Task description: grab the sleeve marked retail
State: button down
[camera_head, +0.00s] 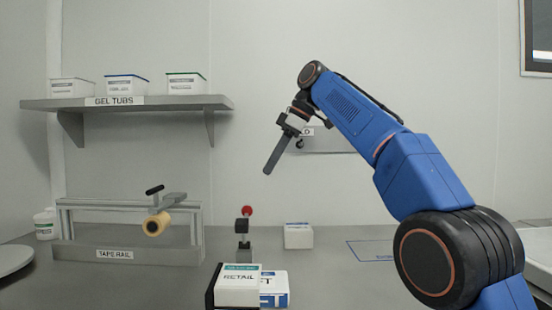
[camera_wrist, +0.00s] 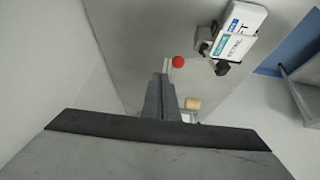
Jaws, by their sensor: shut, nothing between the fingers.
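The sleeve marked RETAIL (camera_head: 238,298) is a white box with a teal label, at the bottom centre of the head view. Its left side is dark, and its lower part is cut off by the frame. It also shows at the upper right of the wrist view (camera_wrist: 230,46). A second white box with blue print ending in "FT" (camera_head: 275,285) stands close against its right, partly hidden. My gripper (camera_head: 267,170) is shut and empty. It hangs high above the bench, tilted down to the left, well away from the sleeve. Its fingers also show in the wrist view (camera_wrist: 164,75).
A red-knobbed post (camera_head: 246,212) stands just behind the sleeve. A small white box (camera_head: 298,237) is to its right. The tape rail (camera_head: 120,252) with a tan roll (camera_head: 156,224) is at left. A shelf (camera_head: 190,103) holds gel tubs. A blue-outlined bench area (camera_head: 372,242) looks empty.

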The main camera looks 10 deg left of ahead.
aim_at(237, 285)
jog(key=l, duration=2.25)
jog(key=i, duration=0.05)
